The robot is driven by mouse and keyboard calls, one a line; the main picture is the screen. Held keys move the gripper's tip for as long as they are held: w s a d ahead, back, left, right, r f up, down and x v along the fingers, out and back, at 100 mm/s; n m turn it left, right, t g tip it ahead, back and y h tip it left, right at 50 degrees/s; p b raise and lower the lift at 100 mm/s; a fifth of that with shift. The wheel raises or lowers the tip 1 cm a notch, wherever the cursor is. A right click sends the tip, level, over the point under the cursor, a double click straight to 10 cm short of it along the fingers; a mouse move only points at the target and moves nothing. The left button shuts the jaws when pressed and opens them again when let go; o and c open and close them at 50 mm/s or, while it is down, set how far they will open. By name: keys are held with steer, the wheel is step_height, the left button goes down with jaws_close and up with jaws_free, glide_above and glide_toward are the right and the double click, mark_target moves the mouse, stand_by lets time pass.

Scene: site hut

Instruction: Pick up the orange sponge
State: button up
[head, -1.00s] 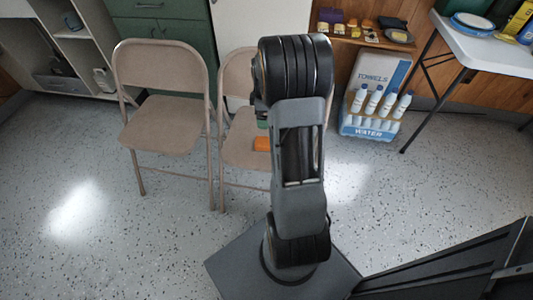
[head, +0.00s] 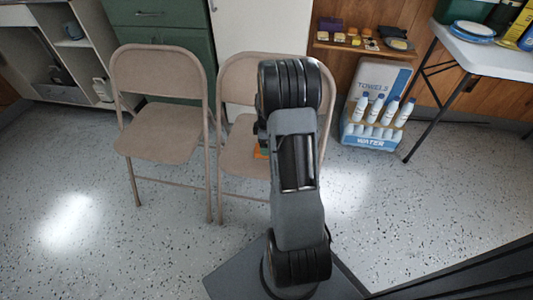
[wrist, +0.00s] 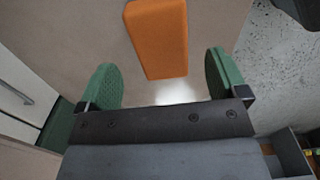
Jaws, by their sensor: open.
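The orange sponge (wrist: 160,38) is a plain block lying on the seat of the right-hand folding chair. In the wrist view it sits just beyond my gripper (wrist: 164,84), roughly centred between the two green fingertips and not between them. My gripper is open and empty. In the head view my arm hides most of the gripper, and only a small orange part of the sponge (head: 261,153) shows beside the arm on the tan chair seat (head: 236,158).
A second folding chair (head: 160,142) stands to the left. A pack of water bottles (head: 376,134) and a towels package stand on the floor at right, near a white table (head: 480,55). Green cabinets (head: 150,15) are behind. The speckled floor in front is clear.

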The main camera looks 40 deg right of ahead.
mark_target(257, 155)
step_height(257, 155, down, 4)
steer(key=shift+a+f+b, duration=0.1)
steer(key=shift+f+b, duration=0.05)
steer(key=shift+b, duration=0.75)
steer(key=shift+c, duration=0.4)
steer(key=c, duration=0.9)
